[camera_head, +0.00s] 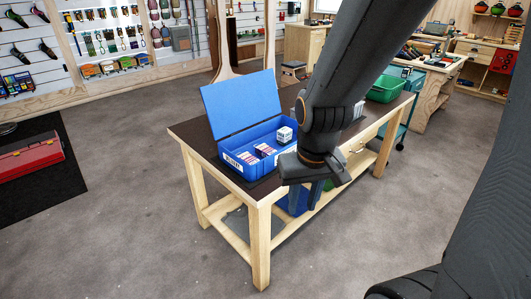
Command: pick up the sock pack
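An open blue box (228,171) with a raised lid (242,103) sits on the dark-topped table. Inside lie a small reddish-and-white pack (265,150), another low pack (248,158) and a white-and-dark cube-like pack (285,134). They are too small to tell which is the sock pack. My gripper (306,196) points down beside the table's front edge, to the right of and nearer than the box. Its two fingers look apart, with nothing visible between them. My arm and gripper hide part of the tabletop and the box's right end.
The wooden table (262,245) has a lower shelf with a blue bin, partly hidden by my gripper. A green bin (385,88) stands behind my arm to the right. A red toolbox (30,158) lies on a black mat at left. The grey floor around the table's front is clear.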

